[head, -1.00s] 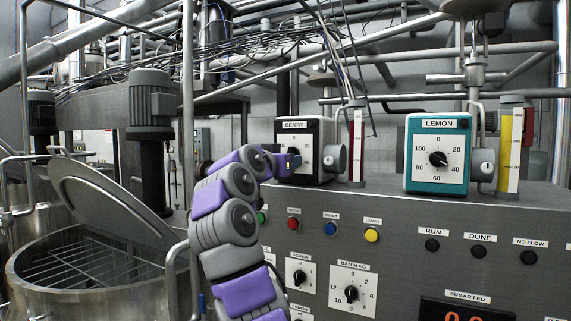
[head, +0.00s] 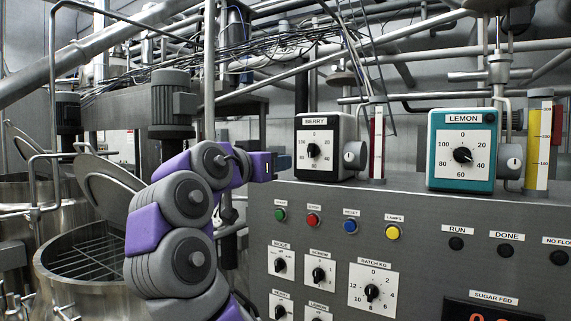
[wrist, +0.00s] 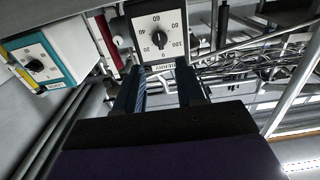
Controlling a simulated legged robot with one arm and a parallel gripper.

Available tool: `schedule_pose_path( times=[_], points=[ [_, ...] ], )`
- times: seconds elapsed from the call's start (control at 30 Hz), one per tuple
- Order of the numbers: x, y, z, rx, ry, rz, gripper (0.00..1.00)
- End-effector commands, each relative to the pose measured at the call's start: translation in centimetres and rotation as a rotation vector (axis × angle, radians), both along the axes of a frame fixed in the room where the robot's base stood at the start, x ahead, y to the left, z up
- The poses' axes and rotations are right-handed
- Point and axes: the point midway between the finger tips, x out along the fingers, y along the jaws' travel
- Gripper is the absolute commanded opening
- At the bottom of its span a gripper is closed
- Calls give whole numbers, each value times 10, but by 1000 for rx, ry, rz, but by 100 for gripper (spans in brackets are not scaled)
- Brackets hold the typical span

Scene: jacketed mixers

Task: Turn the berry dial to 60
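The berry dial (head: 313,150) is a black knob on a white scale, on the front of a dark box labelled BERRY. Nothing covers it in the head view. In the wrist view the berry dial (wrist: 158,38) shows upside down, beyond my fingertips, with 60 at the top and 0 at the bottom. Its exact pointer reading is too small to tell. My gripper (head: 262,166) is left of the box in the head view, apart from the knob. In the wrist view my gripper (wrist: 160,68) has its two fingers spread with nothing between them.
A teal box with the lemon dial (head: 462,155) stands to the right on the same grey console (head: 420,205). A round grey fitting (head: 355,155) and a red sight tube (head: 378,143) sit beside the berry box. Buttons and small knobs line the console front. An open steel mixer (head: 85,260) is at left.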

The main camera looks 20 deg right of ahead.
Motion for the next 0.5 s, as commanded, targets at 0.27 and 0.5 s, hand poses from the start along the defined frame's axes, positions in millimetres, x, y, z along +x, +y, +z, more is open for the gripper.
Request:
schedule_pose_path(
  times=[0.27,0.5],
  points=[
    [-12,17,0,-2,0,0,38],
    [-13,17,0,-1,-1,0,38]
  ],
)
